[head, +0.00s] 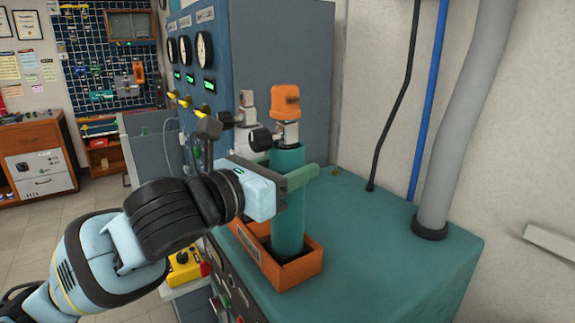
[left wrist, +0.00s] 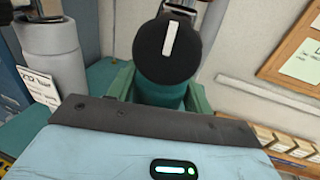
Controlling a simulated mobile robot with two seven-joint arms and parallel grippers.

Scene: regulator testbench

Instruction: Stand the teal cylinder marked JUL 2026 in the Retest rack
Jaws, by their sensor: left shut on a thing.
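The teal cylinder (head: 288,218) stands upright with an orange cap and a black knob at its top. My left gripper (head: 297,178) is shut around its upper body, coming in from the left. The cylinder's lower end is inside the orange rack (head: 296,277), behind its front wall; whether it touches the rack floor cannot be told. The rack's label is too small to read. In the left wrist view the black knob (left wrist: 168,48) hides much of the teal cylinder (left wrist: 168,94) between the fingers. No date marking is legible. My right gripper is not in view.
A pale grey cylinder (head: 246,140) stands just behind and left of the teal one; it shows with a tag in the left wrist view (left wrist: 52,50). A blue gauge panel (head: 275,60) rises behind. The teal bench top (head: 390,250) is clear to the right, up to a grey pipe (head: 460,120).

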